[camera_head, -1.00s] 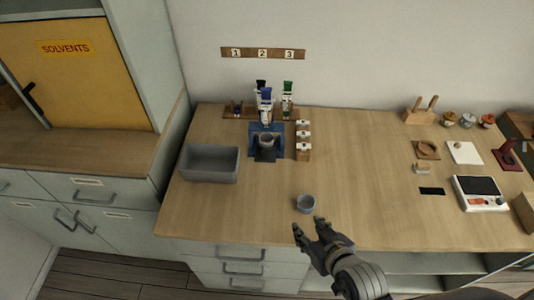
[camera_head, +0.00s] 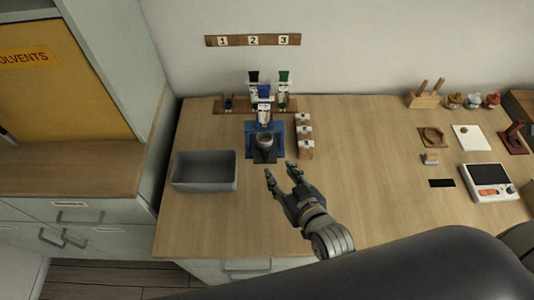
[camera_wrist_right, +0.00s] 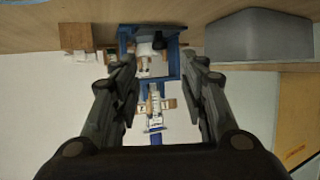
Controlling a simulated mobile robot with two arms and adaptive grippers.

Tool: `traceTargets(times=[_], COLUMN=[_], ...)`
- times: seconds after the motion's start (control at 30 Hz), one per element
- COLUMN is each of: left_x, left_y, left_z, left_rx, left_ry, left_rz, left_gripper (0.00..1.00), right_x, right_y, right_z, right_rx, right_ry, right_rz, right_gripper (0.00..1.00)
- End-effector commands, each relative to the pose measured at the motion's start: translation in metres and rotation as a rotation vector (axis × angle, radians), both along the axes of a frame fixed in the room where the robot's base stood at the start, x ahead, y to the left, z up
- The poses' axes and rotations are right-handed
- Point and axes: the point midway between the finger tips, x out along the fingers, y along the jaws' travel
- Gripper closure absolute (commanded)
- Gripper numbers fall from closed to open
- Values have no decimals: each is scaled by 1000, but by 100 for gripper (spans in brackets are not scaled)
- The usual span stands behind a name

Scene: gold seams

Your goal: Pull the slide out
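A blue dispenser stand (camera_head: 250,132) stands at the back of the bench, with a tube held in it. A dark slide (camera_head: 266,157) lies at its foot, with a grey cup (camera_head: 264,141) above it inside the stand. My right gripper (camera_head: 280,170) is open and empty, just in front of the slide and slightly right, apart from it. In the right wrist view the open fingers (camera_wrist_right: 160,72) frame the blue stand (camera_wrist_right: 174,66), which shows upside down. My left gripper is not in view.
A grey bin (camera_head: 204,185) stands left of the stand. Small wooden drawer blocks (camera_head: 305,149) stand close on its right. Tubes in a wooden rack (camera_head: 228,110) stand behind. A scale (camera_head: 489,182) is far right.

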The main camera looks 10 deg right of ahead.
Motion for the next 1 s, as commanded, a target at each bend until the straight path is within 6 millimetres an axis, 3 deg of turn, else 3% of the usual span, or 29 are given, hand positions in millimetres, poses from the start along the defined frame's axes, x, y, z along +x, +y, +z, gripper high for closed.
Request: traceTargets(times=[0.1, 0.23, 0.4, 0.63, 0.93, 1.0], left_x=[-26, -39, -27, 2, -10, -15], left_y=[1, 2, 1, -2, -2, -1], left_z=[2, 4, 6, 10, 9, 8], left_rx=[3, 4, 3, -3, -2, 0], left_ry=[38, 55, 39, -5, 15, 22], left_rz=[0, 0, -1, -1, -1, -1], left_gripper=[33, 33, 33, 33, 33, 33], right_x=[21, 43, 67, 82, 83, 83], right_y=[4, 8, 13, 16, 16, 16], right_z=[-6, -15, -26, -33, -34, -34], right_rx=[1, 0, 0, 0, 0, 0], right_ry=[-2, -2, -1, -1, -1, -1], right_rz=[0, 0, 0, 0, 0, 0], right_gripper=[60, 60, 60, 60, 60, 76])
